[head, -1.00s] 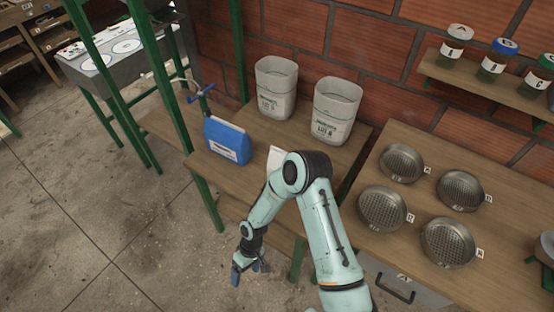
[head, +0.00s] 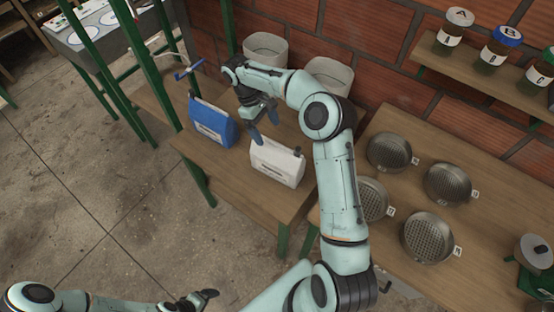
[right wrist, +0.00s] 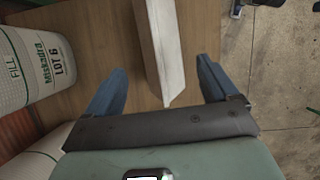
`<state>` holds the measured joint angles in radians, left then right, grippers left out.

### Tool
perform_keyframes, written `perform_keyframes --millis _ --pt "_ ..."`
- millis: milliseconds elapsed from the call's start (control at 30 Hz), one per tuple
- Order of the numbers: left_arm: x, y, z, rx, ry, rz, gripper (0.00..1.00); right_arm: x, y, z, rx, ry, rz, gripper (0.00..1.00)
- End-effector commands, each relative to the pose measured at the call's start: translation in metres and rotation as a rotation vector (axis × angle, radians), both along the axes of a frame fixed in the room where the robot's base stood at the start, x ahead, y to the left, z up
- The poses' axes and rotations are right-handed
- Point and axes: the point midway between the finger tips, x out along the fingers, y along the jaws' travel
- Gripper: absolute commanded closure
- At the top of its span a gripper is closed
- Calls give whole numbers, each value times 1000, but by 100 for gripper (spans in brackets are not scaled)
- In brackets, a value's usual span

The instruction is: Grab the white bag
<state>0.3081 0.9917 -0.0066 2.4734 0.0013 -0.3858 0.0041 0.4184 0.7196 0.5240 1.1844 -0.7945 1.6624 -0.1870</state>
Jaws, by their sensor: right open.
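The white bag (head: 277,163) stands upright on the wooden table, right of the blue bag (head: 212,122). In the right wrist view the white bag (right wrist: 160,45) shows as a narrow, upright shape between the two blue fingers. My right gripper (head: 265,132) is open and empty, pointing down just behind and above the white bag's left end. I see no contact with the bag. My left gripper (head: 203,299) is low at the bottom edge of the head view, away from the table; its jaws are too unclear to judge.
Two pale bins (head: 266,48) (head: 330,75) stand behind my right arm, partly hidden. Several metal sieves (head: 389,152) sit on the right table. A green post (head: 162,75) rises by the left side. Labelled jars (head: 455,30) stand on a wall shelf.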

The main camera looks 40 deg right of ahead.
Motion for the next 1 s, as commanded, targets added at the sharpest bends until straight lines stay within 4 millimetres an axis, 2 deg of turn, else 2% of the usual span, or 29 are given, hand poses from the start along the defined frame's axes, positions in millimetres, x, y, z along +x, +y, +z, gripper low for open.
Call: perform_keyframes --millis 33,100,367,633,733,967,1000 --pt "-8 0 -7 0 9 0 10 -7 -2 -15 2 6 -2 13" --pt "-10 0 -10 -1 12 -1 10 -11 -4 -25 1 6 -1 13" --pt "-13 -1 -13 -1 15 -2 10 -17 -6 -40 1 1 -2 13" --pt "-20 -1 -21 0 23 -1 10 -37 -14 -73 2 2 -1 13" --pt "-21 -1 -22 0 23 -1 10 -39 -15 -80 1 -1 -1 13" --pt "-21 -1 -21 0 23 -1 10 -39 -15 -80 0 -3 -2 13" --pt "-21 -1 -21 0 23 -1 10 -39 -15 -80 0 -3 -2 19"
